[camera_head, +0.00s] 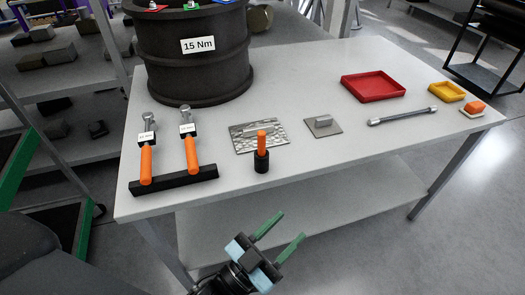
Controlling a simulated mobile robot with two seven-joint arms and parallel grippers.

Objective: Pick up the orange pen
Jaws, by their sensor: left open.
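The orange pen (262,140) stands upright in a small black cylindrical holder (261,162) near the front edge of the white table. Its lower part is hidden in the holder. My left gripper (292,225) is in front of the table, below the holder in the picture. Its two green fingers are apart with nothing between them. It is clear of the pen. My right gripper is out of view.
Two orange-handled torque tools (146,164) rest on a black rack (174,180) to the left. Metal plates (243,145) lie behind the holder. A black drum (190,65), red tray (372,86), grey bar (402,116) and yellow tray (446,91) share the white table (340,165).

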